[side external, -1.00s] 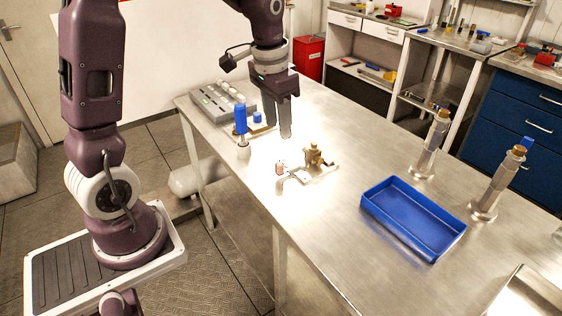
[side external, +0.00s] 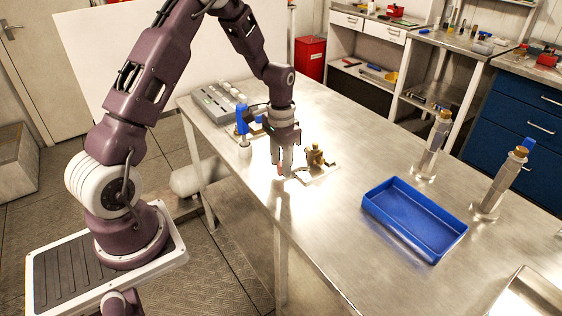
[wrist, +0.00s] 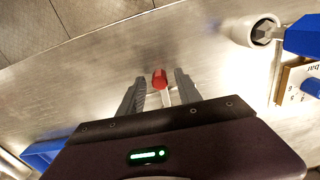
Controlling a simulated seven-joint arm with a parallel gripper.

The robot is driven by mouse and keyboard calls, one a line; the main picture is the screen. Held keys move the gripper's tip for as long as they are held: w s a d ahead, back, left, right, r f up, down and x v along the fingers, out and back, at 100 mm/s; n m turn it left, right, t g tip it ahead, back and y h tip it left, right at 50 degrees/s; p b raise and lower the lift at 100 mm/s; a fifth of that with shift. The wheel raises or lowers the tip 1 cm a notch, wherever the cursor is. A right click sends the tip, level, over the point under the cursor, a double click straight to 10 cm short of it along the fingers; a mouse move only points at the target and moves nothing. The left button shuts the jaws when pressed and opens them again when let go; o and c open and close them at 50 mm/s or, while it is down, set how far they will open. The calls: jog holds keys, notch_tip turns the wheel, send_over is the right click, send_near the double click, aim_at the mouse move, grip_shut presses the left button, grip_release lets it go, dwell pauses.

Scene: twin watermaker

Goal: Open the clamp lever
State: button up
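The clamp lever shows a red tip (wrist: 159,79) on a pale metal arm in the wrist view. In the side view a bit of the red tip (side external: 280,169) shows by my fingers. The clamp, with a brass-coloured body (side external: 315,155), sits on a small plate on the steel bench, just right of my gripper. My gripper (side external: 284,174) points down over the lever. In the wrist view my gripper (wrist: 160,76) is open, one finger each side of the red tip, with visible gaps. The rest of the clamp is hidden in the wrist view.
A blue-handled tool (side external: 242,118) stands in a white holder (side external: 244,152) left of my gripper, close to it. A grey block (side external: 218,103) lies behind. A blue tray (side external: 412,218) and two metal posts (side external: 432,145) (side external: 500,183) stand to the right. The bench between the clamp and tray is clear.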

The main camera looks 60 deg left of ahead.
grip_shut()
dwell(1.2)
